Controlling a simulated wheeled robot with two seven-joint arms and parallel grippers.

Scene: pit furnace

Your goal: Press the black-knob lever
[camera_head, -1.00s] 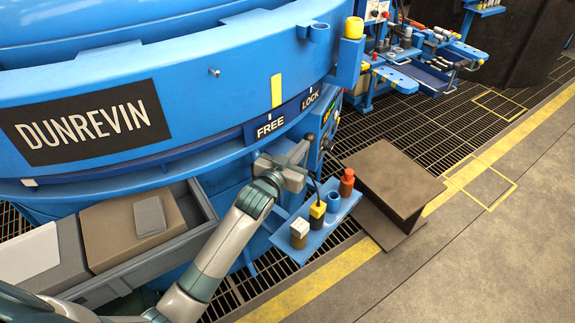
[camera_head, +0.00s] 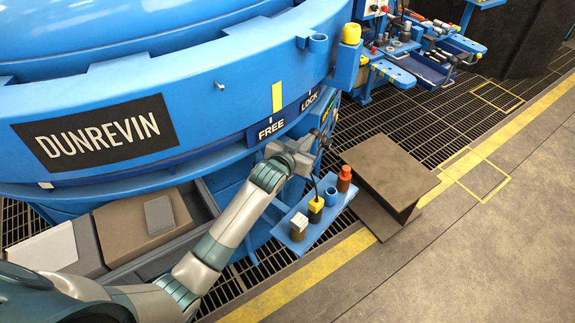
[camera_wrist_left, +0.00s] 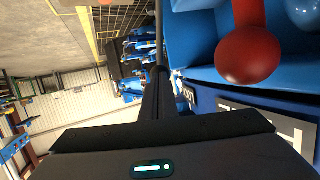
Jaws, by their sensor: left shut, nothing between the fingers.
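My left gripper (camera_head: 316,137) is at the blue control panel below the LOCK end of the furnace ring, partly covering it in the head view. In the left wrist view its dark fingers (camera_wrist_left: 160,80) are together with nothing between them. A red ball knob (camera_wrist_left: 248,57) is right of the fingers, apart from them, with part of a blue knob (camera_wrist_left: 305,12) beyond it. I cannot make out the black-knob lever for certain; it may be hidden by the gripper. My right gripper is not in view.
A blue shelf (camera_head: 297,245) with several small containers sits below the gripper. A brown step (camera_head: 390,170) stands to its right on the grating. A grey bin (camera_head: 205,200) with boxes is at left. The floor at right (camera_head: 480,260) is clear.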

